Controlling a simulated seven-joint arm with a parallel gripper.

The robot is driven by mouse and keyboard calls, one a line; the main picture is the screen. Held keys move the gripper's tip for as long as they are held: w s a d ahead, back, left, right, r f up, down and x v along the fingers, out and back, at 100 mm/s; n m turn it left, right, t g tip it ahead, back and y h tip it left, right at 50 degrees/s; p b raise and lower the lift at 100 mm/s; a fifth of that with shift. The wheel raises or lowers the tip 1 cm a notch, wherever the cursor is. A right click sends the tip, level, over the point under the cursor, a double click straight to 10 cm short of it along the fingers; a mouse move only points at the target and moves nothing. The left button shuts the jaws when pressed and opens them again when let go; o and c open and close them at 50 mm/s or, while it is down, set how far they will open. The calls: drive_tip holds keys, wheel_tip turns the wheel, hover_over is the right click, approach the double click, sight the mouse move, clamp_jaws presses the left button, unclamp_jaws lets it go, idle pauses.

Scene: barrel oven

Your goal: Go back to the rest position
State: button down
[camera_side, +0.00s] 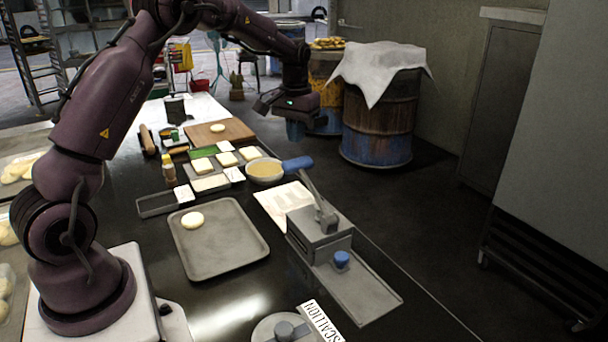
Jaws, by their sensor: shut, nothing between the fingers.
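My gripper (295,128) hangs at the end of my dark maroon arm, above the far right part of the dark table (165,265). It points down and is shut, with nothing held. It is apart from the things on the table.
A grey tray (228,248) holds a pale dough round (192,220). A grey metal device (318,228) with a lever stands at the right edge. A wooden board (207,136) with another dough round lies at the back. A cloth-covered barrel (377,130) stands beyond the table.

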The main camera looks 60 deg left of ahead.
drive_tip(key=shift+r, duration=0.7)
drive_tip(key=shift+s+d+f, duration=0.35)
drive_tip(key=shift+s+f, duration=0.45)
drive_tip(key=shift+f, duration=0.05)
drive_tip(key=s+d+r+m+t, duration=0.2)
drive_tip(key=s+d+r, duration=0.4)
drive_tip(key=s+d, duration=0.4)
drive_tip(key=s+d+r+m+t, duration=0.3)
drive_tip(key=s+d+r, duration=0.3)
drive_tip(key=s+d, duration=0.3)
drive_tip(key=s+m, duration=0.1)
drive_tip(key=s, duration=0.3)
drive_tip(key=shift+s+d+r+t, duration=0.15)
drive_tip(key=shift+d+r+t, duration=0.1)
drive_tip(key=shift+d+t, duration=0.1)
drive_tip(key=c, duration=1.8)
unclamp_jaws()
drive_tip(key=shift+c, duration=0.2)
